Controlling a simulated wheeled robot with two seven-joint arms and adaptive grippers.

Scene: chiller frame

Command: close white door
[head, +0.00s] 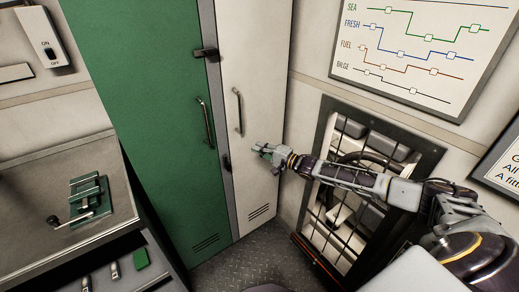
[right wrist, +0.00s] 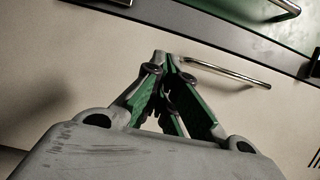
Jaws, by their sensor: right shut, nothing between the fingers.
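The white door (head: 262,70) is a tall locker panel right of the green door. It looks flush, or nearly flush, with the grey frame strip; I cannot tell if a small gap remains. Its upright silver handle (head: 239,111) is on its left side. My right gripper (head: 258,149) is at the door's front, below and right of the handle. In the right wrist view the shut, empty fingers (right wrist: 167,62) point over the white door (right wrist: 60,75), close to one end of the handle (right wrist: 232,72). Contact cannot be told. My left gripper is out of view.
The green door (head: 150,110) stands left, with its own handle (head: 204,122) and a dark latch (head: 205,53) near the frame strip. A barred window panel (head: 318,150) is on the right wall. A grey bench (head: 40,220) stands left. Metal floor (head: 240,265) shows below.

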